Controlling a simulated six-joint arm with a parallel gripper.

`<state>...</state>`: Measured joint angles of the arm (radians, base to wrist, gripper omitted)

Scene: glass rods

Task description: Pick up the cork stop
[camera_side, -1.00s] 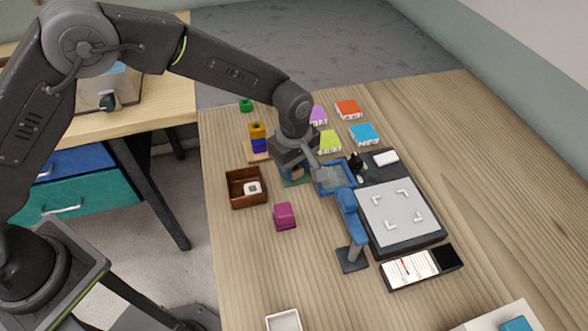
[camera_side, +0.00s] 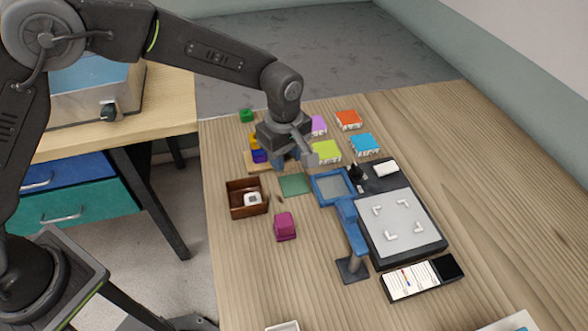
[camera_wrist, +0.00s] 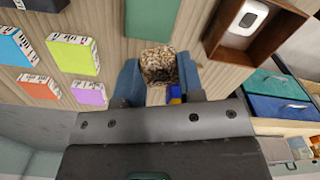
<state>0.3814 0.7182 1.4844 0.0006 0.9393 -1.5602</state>
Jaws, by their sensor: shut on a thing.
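The cork stop (camera_wrist: 159,65), speckled tan and brown, sits between the two blue fingers of my gripper (camera_wrist: 158,80) in the wrist view. The fingers are shut on its sides. In the side view my gripper (camera_side: 284,160) hangs above the table, behind the green mat (camera_side: 294,184). The cork stop cannot be made out in the side view, as the gripper hides it. The bare mat also shows at the top of the wrist view (camera_wrist: 152,18).
A brown open box (camera_side: 246,210) with a white item inside stands left of the mat. A magenta block (camera_side: 285,227) is in front. A blue-framed magnifier (camera_side: 350,222) and a grey-topped black device (camera_side: 400,222) are to the right. Coloured blocks (camera_side: 327,152) lie behind.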

